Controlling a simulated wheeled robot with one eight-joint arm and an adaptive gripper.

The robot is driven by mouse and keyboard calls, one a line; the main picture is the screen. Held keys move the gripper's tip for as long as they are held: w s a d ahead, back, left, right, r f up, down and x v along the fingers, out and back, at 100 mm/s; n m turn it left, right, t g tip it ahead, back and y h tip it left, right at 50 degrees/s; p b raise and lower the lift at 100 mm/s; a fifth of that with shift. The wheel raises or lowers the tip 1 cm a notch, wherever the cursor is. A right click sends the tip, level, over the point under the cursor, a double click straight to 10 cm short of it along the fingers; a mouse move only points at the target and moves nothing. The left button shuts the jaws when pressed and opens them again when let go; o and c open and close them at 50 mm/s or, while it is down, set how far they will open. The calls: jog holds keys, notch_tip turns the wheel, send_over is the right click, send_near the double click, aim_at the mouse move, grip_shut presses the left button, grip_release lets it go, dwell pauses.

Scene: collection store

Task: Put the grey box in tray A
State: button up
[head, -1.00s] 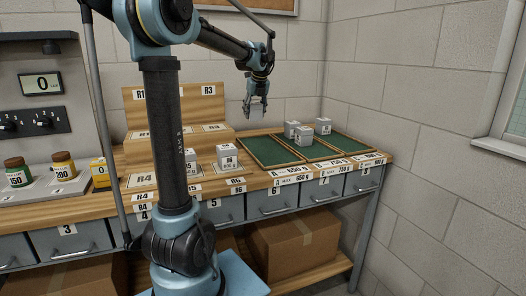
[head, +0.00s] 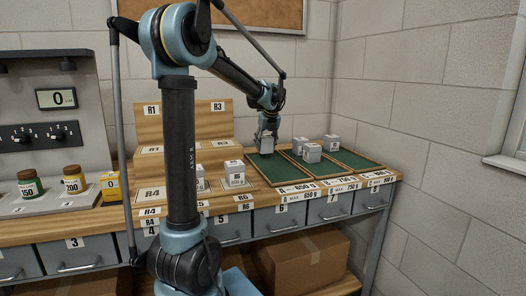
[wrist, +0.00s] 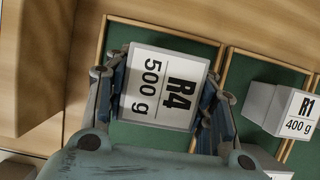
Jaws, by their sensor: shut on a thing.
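My gripper (head: 268,136) is shut on the grey box (head: 268,145). In the wrist view the box (wrist: 160,88) lies between both fingers, its label reading R4, 500 g. Tray A (head: 291,178) is the leftmost green-lined tray, with a 650 g label at its front edge. The held box is over the back left part of tray A. In the wrist view the green floor of tray A (wrist: 150,32) shows around the box. I cannot tell whether the box touches the floor.
Grey boxes (head: 311,153) stand in the trays to the right; one (wrist: 290,108) reads R1, 400 g. Another box (head: 235,172) stands on a marked spot left of tray A. A wooden step (head: 185,140) rises behind left. The front of tray A is clear.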

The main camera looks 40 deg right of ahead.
jog(key=shift+f, duration=1.3)
jog(key=o, duration=1.3)
jog(key=shift+f, duration=0.1)
jog(key=v, duration=1.2)
jog(key=shift+s, duration=0.15)
